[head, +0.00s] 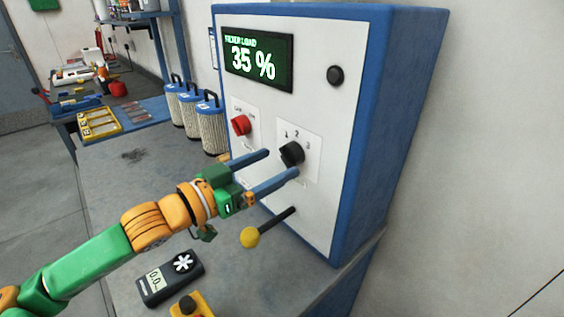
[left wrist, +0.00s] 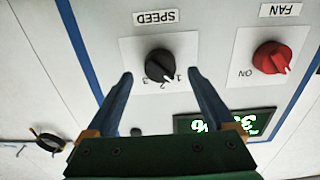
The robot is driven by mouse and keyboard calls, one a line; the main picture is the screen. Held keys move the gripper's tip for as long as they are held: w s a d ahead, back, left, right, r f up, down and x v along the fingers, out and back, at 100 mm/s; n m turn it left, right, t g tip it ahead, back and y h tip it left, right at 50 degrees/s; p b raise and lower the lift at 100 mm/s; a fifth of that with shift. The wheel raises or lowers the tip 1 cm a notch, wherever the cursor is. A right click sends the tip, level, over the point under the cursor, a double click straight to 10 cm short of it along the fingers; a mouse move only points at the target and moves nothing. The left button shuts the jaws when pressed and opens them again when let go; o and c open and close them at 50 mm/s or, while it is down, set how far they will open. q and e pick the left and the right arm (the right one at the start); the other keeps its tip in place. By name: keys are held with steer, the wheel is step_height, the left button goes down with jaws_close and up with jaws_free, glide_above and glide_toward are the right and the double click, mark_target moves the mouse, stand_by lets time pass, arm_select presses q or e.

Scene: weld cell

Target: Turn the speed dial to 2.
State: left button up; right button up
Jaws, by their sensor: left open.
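The speed dial (head: 292,153) is a black knob on a white plate marked 1, 2, 3 on the front of the control box. It also shows upside down in the left wrist view (left wrist: 158,64), under the SPEED label (left wrist: 156,17). Its pointer side faces lower right there, near the 1; its exact setting is hard to read. My left gripper (head: 283,161) is open, with its fingertips in front of the dial. In the left wrist view the fingers (left wrist: 160,73) appear on either side of the knob, apart from it. My right gripper is not in view.
A red fan knob (head: 240,125) sits left of the dial. Below is a lever with a yellow ball (head: 250,237). The display (head: 258,62) reads 35 %. A black button (head: 335,75) is at upper right. A handheld meter (head: 170,277) lies on the bench.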

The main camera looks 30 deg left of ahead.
mark_target(290, 156)
arm_select(q)
steer(key=shift+w+d+r, duration=0.15)
steer(key=shift+w, duration=0.4)
steer(key=shift+w+d+p, duration=0.25)
steer(key=shift+w+p, duration=0.1)
steer(key=shift+w, duration=0.35)
steer(key=shift+w, duration=0.1)
steer(key=c, duration=1.4)
